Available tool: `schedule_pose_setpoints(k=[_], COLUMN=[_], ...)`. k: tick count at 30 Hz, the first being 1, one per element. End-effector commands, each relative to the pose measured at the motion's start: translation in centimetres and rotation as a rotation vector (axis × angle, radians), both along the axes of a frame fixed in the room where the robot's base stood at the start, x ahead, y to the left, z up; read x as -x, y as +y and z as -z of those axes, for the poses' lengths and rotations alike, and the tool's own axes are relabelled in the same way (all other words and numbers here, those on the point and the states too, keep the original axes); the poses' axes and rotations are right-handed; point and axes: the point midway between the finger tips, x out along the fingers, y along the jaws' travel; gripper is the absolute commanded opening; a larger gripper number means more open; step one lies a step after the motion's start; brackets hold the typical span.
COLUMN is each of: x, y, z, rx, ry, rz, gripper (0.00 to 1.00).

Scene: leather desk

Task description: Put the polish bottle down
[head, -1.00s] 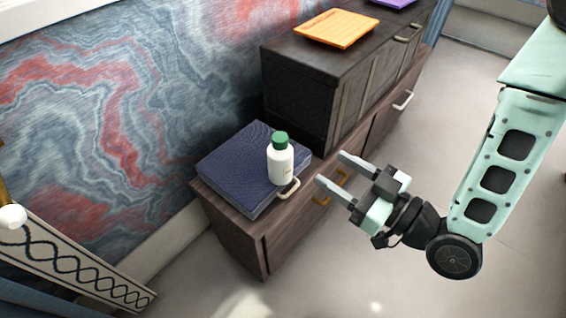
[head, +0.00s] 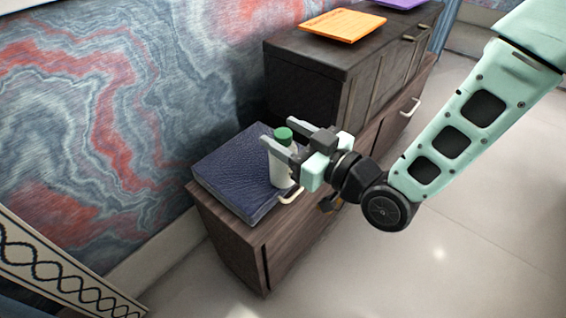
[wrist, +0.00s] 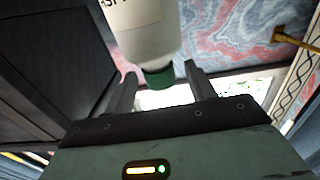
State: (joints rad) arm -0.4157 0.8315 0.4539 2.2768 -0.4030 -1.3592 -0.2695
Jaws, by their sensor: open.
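The polish bottle (head: 279,172) is white with a green cap. It stands upright at the right front part of a dark blue leather-covered slab (head: 225,165), close to a pale handle. My gripper (head: 280,132) is open, with its fingers reaching to the bottle near its top, one in front of it and one behind in the head view. In the wrist view the bottle (wrist: 146,32) appears inverted, its green cap between the two finger tips. I cannot tell whether either finger touches it.
The slab lies on a low wooden cabinet (head: 235,225). A taller dark cabinet (head: 305,85) stands behind, carrying an orange board (head: 343,25) and a purple one (head: 400,3). A marbled wall (head: 110,130) runs behind. The floor at right is clear.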

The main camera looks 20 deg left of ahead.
Motion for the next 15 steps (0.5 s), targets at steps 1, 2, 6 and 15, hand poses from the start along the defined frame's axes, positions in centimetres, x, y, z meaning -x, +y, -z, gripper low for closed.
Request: schedule_pose_setpoints(k=[1,2,6,15], x=[-0.2,-0.4,-1.0,-1.1], y=[0.9,1.3,2.6,2.9], z=[0.3,0.3,0.2,0.1], rx=[-0.003,-0.002,-0.003,0.0], ry=[-0.003,-0.002,-0.001,0.001], rz=[-0.001,-0.001,0.0,0.0], gripper=[0.55,0.55,0.55,0.49])
